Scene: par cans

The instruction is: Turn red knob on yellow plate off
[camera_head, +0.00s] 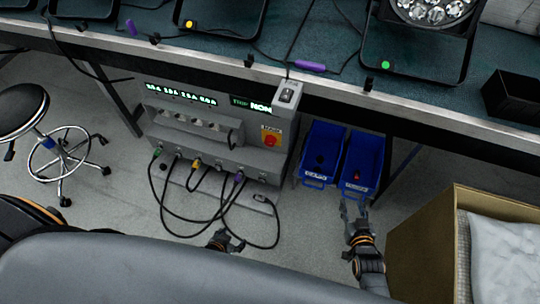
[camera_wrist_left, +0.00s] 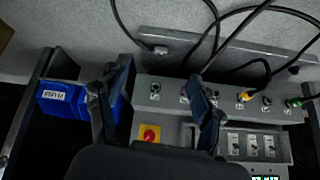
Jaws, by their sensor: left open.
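The red knob on its yellow plate (camera_head: 270,138) is on the right part of the grey control box (camera_head: 215,150) front, under the bench. In the left wrist view the red knob (camera_wrist_left: 149,134) shows between my left fingers, with the yellow plate around it. My left gripper (camera_head: 226,240) is low in front of the box, apart from the knob; in the wrist view its fingers (camera_wrist_left: 160,72) are spread and empty. My right gripper (camera_head: 353,207) is in front of the blue bins, fingers apart, with nothing visible between them.
Several cables (camera_head: 195,195) hang from the box's lower front and loop onto the floor. Two blue bins (camera_head: 318,150) are right of the box. A cardboard box (camera_head: 432,245) stands at the lower right, a stool (camera_head: 25,115) at the left. The bench edge (camera_head: 210,60) runs above.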

